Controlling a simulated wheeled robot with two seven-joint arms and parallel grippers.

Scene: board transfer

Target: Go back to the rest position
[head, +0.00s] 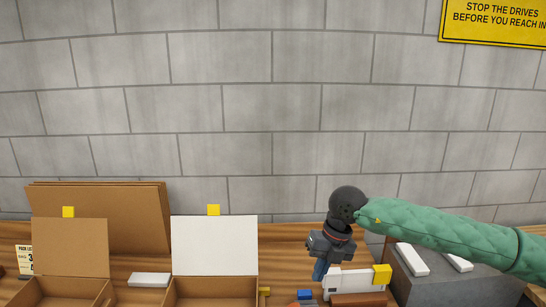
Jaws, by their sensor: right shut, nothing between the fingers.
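My right arm comes in from the right in a green quilted sleeve, with a dark round wrist joint. My right gripper (319,271) points down over the wooden table and is shut and empty. Its fingertips show beside a white block with a yellow part (355,281); I cannot tell whether they touch it. My left arm and gripper are out of the picture.
Two open cardboard boxes stand at the front left, one with a brown raised flap (70,247), one with a white one (214,246). Brown boards (120,212) lean behind. A grey box (432,287) with white strips stands at right, under my arm. A block wall closes the back.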

